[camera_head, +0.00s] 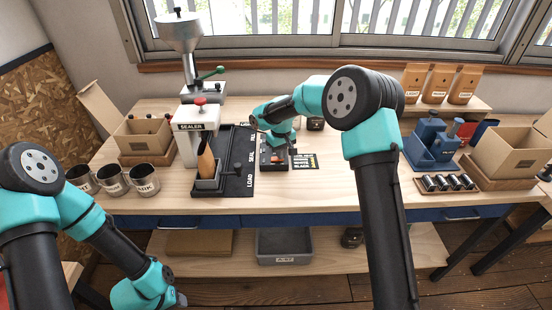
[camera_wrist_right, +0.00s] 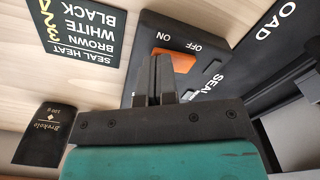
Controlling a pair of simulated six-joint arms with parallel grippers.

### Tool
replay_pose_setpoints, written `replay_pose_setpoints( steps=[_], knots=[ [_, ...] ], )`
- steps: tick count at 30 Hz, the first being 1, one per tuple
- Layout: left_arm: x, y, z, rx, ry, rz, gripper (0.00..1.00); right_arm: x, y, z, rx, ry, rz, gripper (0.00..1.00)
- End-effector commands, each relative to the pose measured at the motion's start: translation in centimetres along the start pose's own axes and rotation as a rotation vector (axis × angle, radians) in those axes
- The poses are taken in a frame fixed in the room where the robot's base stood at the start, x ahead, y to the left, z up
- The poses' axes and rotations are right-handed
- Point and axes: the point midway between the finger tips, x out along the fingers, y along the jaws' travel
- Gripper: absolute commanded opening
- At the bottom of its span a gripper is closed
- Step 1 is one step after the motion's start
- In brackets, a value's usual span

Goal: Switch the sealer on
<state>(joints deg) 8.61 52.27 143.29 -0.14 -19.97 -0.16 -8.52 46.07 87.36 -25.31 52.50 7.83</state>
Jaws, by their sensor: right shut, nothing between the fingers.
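The white sealer (camera_head: 195,120), with a red knob on top, stands left of centre in the head view. A brown bag (camera_head: 206,160) stands upright at its front. The dark switch box (camera_head: 273,166) sits right of its black LOAD/SEAL mat. In the right wrist view, the orange rocker switch (camera_wrist_right: 174,60) lies between the ON and OFF labels.
A SEAL HEAT card (camera_head: 306,162) lies right of the switch box. Metal mugs (camera_head: 113,180) stand at the left. A grinder (camera_head: 180,40) stands behind the sealer. A blue device (camera_head: 430,142) and a cardboard box (camera_head: 510,155) stand at the right.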

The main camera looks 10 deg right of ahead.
Motion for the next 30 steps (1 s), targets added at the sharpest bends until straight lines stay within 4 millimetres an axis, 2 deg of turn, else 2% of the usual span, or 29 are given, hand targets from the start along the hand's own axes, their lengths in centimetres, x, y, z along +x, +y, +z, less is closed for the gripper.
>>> replay_pose_setpoints(
  steps=[16,30],
  knots=[
    [0.0,0.0,0.0,0.000,0.000,0.000,0.43,0.5,0.0,0.0,0.000,0.000,0.000,0.00],
    [0.0,0.0,0.0,0.000,0.000,0.000,0.43,-2.3,0.0,0.0,0.000,0.001,0.000,0.00]
  ],
)
